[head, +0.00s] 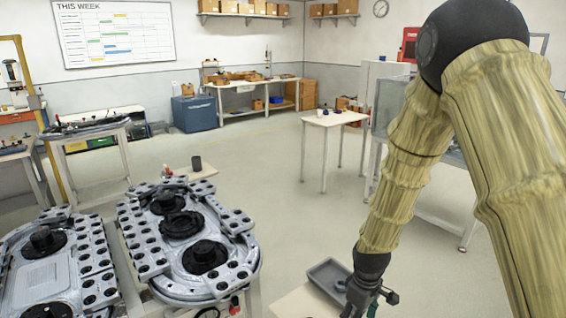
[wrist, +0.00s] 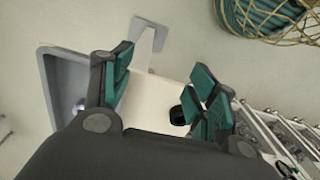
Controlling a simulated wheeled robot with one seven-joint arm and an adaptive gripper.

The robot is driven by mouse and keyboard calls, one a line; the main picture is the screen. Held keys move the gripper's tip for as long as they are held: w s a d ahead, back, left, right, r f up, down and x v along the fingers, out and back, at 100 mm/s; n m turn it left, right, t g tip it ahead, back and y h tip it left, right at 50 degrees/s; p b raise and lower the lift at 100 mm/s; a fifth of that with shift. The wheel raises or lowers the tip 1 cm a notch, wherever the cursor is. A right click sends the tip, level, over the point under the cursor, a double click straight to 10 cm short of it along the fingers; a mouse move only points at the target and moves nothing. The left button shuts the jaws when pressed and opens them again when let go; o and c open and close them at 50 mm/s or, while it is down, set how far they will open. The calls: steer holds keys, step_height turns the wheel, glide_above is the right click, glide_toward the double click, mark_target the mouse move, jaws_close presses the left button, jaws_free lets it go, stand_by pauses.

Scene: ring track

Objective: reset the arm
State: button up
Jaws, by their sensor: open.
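My gripper (wrist: 160,95) shows in the wrist view with its teal-padded fingers spread apart and nothing between them. In the head view my gripper (head: 362,296) hangs low at the end of my arm, in front of a grey tray (head: 325,272). The tray also shows in the wrist view (wrist: 50,75), to the left of the fingers. It rests on a small pale table (head: 292,303), seen below the gripper in the wrist view. A small dark round thing (wrist: 178,115) lies on that table near the right finger.
Two metal ring-track fixtures (head: 150,262) with dark round parts stand at the lower left. A white table (head: 335,117) and a glass-sided cabinet (head: 385,100) stand farther back. The floor (head: 270,190) in the middle is clear.

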steer(key=s+d+f+m, duration=0.1)
steer(key=s+f+m, duration=0.2)
steer(key=s+f, duration=1.1)
steer(key=s+f+m+b, duration=0.1)
steer(key=s+f+m, duration=0.1)
steer(key=s+f, duration=0.3)
steer(key=s+d+f+m+b, duration=0.1)
steer(key=s+f+m, duration=0.2)
steer(key=s, duration=1.1)
step_height(320, 180, down, 2)
steer(key=shift+d+f, duration=0.15)
steer(key=shift+s, duration=0.1)
